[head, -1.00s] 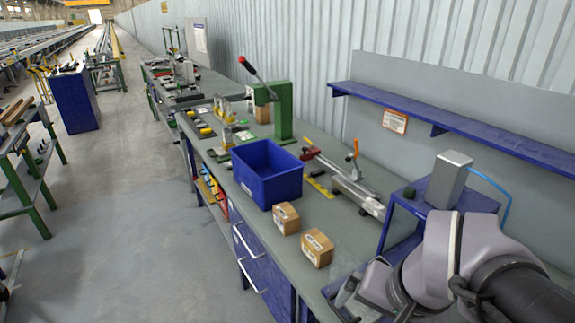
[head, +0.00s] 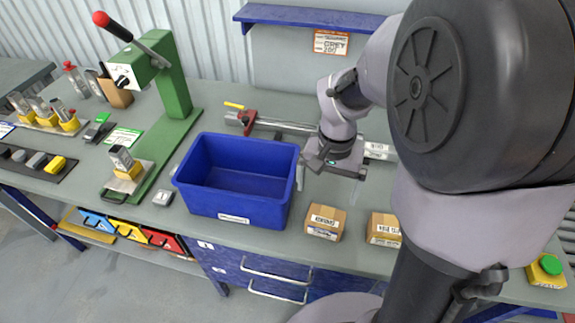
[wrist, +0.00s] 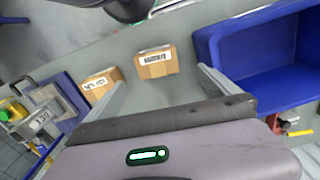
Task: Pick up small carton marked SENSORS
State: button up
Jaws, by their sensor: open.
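Two small brown cartons stand side by side on the bench, right of the blue bin. The carton nearer the bin (head: 325,222) also shows in the wrist view (wrist: 156,64), ahead of and between my fingers. The other carton (head: 384,229) is partly behind my arm in the head view; in the wrist view it (wrist: 101,82) is by the left finger. Both have white labels, and I cannot read for sure which says SENSORS. My gripper (head: 332,178) is open and empty, above the bench behind the cartons, with its fingers apart in the wrist view (wrist: 163,92).
The blue bin (head: 230,212) is empty and close to the left of my gripper. A green lever press (head: 172,85) stands farther left. A rail clamp (head: 282,124) lies behind the bin. A box with a green button (head: 547,270) is at the right. A blue shelf (head: 310,18) hangs above.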

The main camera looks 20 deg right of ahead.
aim_at(325, 219)
jog(key=f+b, duration=0.1)
jog(key=f, duration=0.2)
jog(key=f+b, duration=0.2)
jog(key=f, duration=0.2)
jog(key=f+b, duration=0.1)
jog(key=f, duration=0.3)
jog(key=shift+s+d+f, duration=0.1)
jog(key=shift+s+d, duration=0.2)
jog(key=shift+d, duration=0.05)
notch_tip(325, 219, down, 6)
jog(key=b, duration=0.3)
jog(key=shift+d, duration=0.1)
jog(key=shift+r, duration=0.3)
jog(key=c, duration=1.2)
jog(key=shift+r, duration=0.15)
jog(key=shift+c, duration=0.2)
